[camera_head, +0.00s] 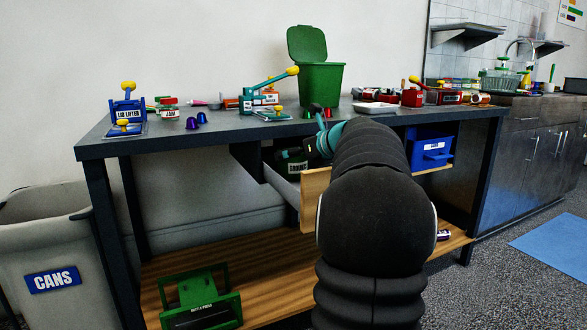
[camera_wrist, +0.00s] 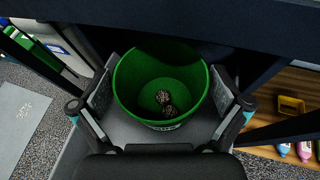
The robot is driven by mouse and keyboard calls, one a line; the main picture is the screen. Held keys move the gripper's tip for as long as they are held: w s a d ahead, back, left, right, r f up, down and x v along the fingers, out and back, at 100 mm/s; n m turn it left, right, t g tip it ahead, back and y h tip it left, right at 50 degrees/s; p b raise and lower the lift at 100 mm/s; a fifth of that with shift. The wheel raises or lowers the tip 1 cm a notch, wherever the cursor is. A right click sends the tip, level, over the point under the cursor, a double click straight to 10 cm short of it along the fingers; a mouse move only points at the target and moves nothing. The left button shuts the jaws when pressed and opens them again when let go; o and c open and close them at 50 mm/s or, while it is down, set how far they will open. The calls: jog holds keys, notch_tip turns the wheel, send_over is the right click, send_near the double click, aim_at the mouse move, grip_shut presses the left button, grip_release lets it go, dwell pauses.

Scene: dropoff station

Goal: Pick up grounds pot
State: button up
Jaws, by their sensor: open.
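The grounds pot (camera_wrist: 160,85) is a green round tub with two dark brown lumps inside. It stands in the open drawer under the table. In the head view, the pot (camera_head: 291,163) is partly hidden behind my arm, with a white label on its front. My gripper (camera_wrist: 163,102) is open, with one finger on each side of the pot. I cannot tell whether the fingers touch its wall. In the head view, my gripper (camera_head: 318,145) is mostly hidden by my arm at the drawer.
The drawer (camera_head: 312,195) has a wooden front and is pulled out below the dark tabletop (camera_head: 225,130). A blue bin (camera_head: 430,150) sits to the right under the table. A lidded green bin (camera_head: 320,85) and small items stand on top. A cans bin (camera_head: 45,240) stands left.

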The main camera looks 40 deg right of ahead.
jog(key=c, duration=0.9)
jog(key=shift+c, duration=0.2)
jog(key=shift+r, duration=0.15)
